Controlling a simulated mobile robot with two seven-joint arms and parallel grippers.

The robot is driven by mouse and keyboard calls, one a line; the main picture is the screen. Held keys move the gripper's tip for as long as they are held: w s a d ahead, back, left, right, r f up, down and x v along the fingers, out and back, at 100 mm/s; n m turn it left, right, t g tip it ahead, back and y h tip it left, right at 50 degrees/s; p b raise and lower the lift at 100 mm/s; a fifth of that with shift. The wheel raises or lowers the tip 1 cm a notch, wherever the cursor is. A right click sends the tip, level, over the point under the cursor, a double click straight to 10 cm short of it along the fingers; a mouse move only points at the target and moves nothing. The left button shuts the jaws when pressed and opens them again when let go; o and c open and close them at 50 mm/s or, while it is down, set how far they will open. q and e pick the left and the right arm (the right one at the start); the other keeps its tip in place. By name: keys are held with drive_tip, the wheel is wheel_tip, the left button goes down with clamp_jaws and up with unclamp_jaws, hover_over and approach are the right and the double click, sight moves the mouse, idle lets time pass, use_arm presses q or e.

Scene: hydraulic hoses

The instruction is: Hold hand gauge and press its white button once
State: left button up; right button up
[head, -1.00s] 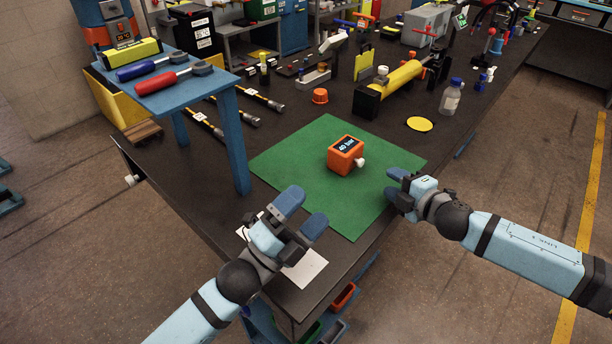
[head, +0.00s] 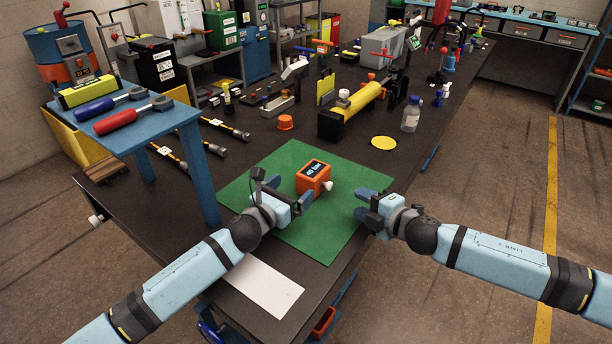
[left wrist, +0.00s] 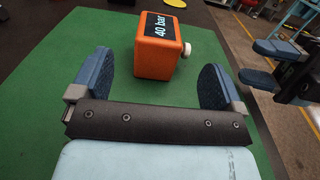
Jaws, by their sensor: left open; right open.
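The hand gauge (head: 313,177) is an orange box with a dark display on top and a white button (head: 328,185) on its right side. It sits on the green mat (head: 300,236). In the left wrist view the gauge (left wrist: 156,58) reads "40 bar", and the white button (left wrist: 185,50) faces right. My left gripper (head: 283,188) is open just left of and in front of the gauge. Its fingers (left wrist: 158,82) point toward the gauge, which lies just beyond them, not between them. My right gripper (head: 366,204) is open and empty to the right of the gauge, near the mat's right edge.
A white sheet (head: 262,287) lies at the table's front edge. Behind the mat are an orange cap (head: 286,122), a yellow cylinder (head: 358,102), a yellow disc (head: 383,142) and a bottle (head: 411,115).

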sight(304, 178)
use_arm(q)
drive_tip(key=x, duration=0.8)
drive_tip(key=c, duration=1.1)
use_arm(e)
drive_tip(key=shift+c, duration=0.4)
clamp_jaws()
idle(0.4)
